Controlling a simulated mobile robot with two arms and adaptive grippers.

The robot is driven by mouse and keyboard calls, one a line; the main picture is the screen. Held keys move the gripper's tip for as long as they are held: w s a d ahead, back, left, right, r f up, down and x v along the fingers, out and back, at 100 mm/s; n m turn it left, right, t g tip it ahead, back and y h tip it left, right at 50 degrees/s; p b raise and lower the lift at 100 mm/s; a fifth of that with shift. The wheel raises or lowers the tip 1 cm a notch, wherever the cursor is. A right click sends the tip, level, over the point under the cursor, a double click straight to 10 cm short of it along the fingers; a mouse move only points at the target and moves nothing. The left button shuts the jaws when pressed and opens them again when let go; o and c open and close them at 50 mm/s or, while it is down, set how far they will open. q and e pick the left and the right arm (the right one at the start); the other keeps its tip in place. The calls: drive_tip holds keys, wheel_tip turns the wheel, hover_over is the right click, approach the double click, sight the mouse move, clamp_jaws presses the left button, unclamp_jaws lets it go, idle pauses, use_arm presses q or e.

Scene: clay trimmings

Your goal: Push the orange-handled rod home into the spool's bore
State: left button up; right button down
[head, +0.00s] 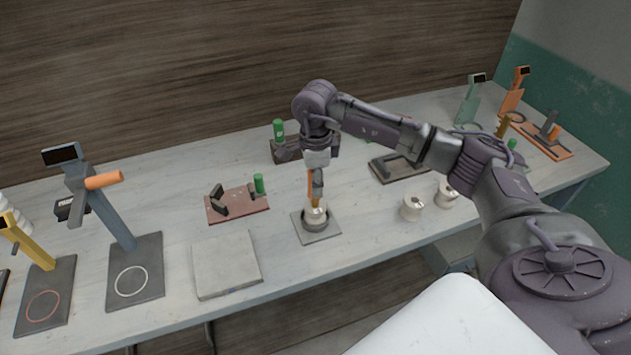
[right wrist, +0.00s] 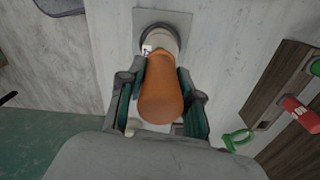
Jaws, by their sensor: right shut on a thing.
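The orange-handled rod (head: 311,188) stands roughly upright in my right gripper (head: 316,182), which is shut on its handle. In the right wrist view the orange handle (right wrist: 161,93) fills the space between the two fingers. The pale spool (head: 316,214) sits in a dark round holder on a grey square plate (head: 325,236), directly below the gripper. The spool (right wrist: 158,42) also shows just beyond the handle in the right wrist view. The rod's lower end meets the spool's top, but I cannot tell how deep it is in the bore. My left gripper is not in view.
A flat grey block (head: 226,264) lies to the left. A brown fixture (head: 237,205) with a green cylinder is further back. A lever press (head: 105,205) with an orange handle stands at left.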

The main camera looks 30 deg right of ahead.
drive_tip(key=shift+f+b, duration=1.8)
drive_tip(key=shift+b, duration=1.1)
idle(5.1)
